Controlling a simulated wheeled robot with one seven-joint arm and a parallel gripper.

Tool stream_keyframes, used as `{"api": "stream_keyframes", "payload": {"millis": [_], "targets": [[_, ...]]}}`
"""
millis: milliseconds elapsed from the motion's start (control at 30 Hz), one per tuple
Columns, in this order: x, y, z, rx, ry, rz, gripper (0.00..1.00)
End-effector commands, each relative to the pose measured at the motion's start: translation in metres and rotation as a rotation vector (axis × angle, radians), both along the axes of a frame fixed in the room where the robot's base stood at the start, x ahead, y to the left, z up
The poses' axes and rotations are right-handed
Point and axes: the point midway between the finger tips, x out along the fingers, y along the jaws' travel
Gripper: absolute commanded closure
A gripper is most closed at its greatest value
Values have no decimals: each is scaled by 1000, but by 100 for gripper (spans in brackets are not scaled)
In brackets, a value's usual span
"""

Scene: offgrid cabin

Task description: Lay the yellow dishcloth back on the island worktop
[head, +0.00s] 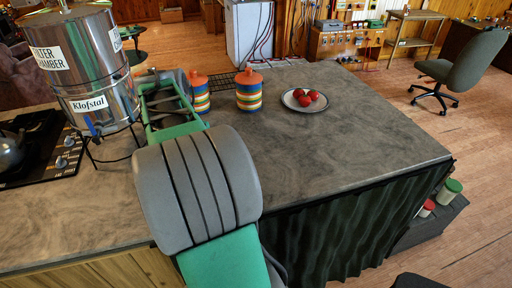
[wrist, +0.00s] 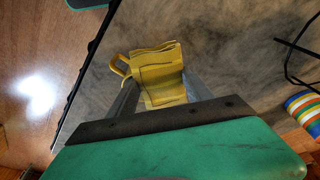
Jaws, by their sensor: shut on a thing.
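The yellow dishcloth (wrist: 158,72) shows in the wrist view, bunched and folded, with a loop sticking out on its left. My gripper (wrist: 160,88) is shut on it, with a grey finger on each side. The cloth is over the island worktop (wrist: 225,50), near its dark edge; I cannot tell whether it touches the surface. In the head view the grey stone worktop (head: 330,145) is wide and mostly bare on the right. There my arm reaches across it toward the far left edge, and the cloth is hidden.
A steel water filter (head: 90,70) on a wire stand and a hob (head: 40,150) stand left of my arm. Two striped jars with orange lids (head: 249,92) (head: 199,95) stand close to its right. A plate (head: 292,101) holds red tomatoes (head: 304,101).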

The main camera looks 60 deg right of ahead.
Motion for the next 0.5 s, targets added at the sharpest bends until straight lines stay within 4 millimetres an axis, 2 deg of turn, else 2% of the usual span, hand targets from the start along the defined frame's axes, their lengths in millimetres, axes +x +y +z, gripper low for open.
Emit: {"api": "stream_keyframes", "payload": {"millis": [33, 100, 200, 333, 400, 500], "targets": [[-21, -27, -2, -2, -3, -142, 100], [-51, -58, -2, -5, -7, -340, 100], [-92, -91, -1, -9, -14, -588, 100], [-131, -116, 0, -14, -22, -809, 100], [-143, -122, 0, -15, -25, -877, 100], [-151, -126, 0, -16, -25, -920, 100]]}}
